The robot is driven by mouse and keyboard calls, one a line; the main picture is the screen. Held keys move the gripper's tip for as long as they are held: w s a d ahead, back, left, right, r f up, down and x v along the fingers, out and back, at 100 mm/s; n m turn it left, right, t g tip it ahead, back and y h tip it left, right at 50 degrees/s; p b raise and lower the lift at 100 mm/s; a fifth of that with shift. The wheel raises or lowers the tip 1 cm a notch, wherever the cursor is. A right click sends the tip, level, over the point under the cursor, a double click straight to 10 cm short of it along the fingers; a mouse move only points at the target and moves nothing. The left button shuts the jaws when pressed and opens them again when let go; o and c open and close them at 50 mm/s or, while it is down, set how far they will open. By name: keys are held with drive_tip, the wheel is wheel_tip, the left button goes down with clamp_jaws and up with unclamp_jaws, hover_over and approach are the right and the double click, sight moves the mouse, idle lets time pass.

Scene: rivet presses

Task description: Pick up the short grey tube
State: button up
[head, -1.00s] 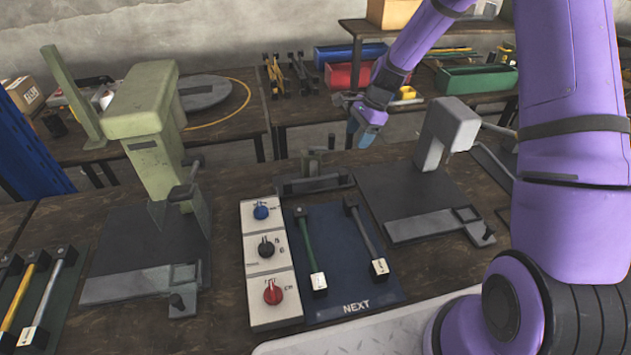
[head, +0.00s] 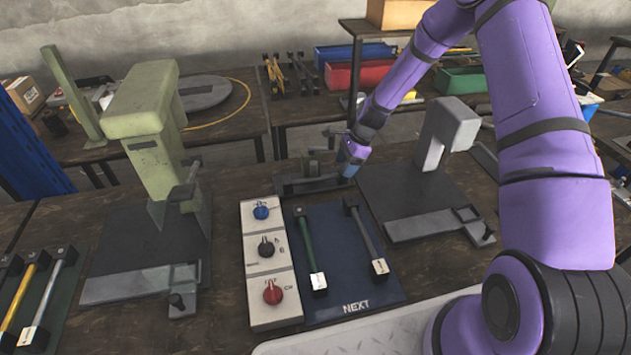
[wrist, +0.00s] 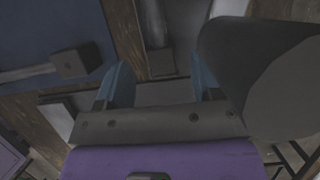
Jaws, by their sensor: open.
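A grey tube (head: 366,238) lies on the right side of a blue mat marked NEXT (head: 345,292), with a dark block at its far end and a white-faced block at its near end. A green tube (head: 307,245) lies to its left. Another light grey tube (head: 48,292) lies at the far left edge, beside a yellow one (head: 20,297). My gripper (head: 347,172) is open and empty, above the bench just beyond the grey tube's far end. In the wrist view, a grey tube end with a dark block (wrist: 75,61) is left of my open fingers (wrist: 160,85).
A green press (head: 150,140) stands left and a grey press (head: 440,135) right, both near the mat. A white panel with three knobs (head: 265,260) borders the mat's left side. A low metal fixture (head: 305,184) sits behind the mat.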

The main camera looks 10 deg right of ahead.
sight(340, 172)
drive_tip(key=shift+x, duration=1.9)
clamp_jaws()
drive_tip(key=shift+r, duration=0.15)
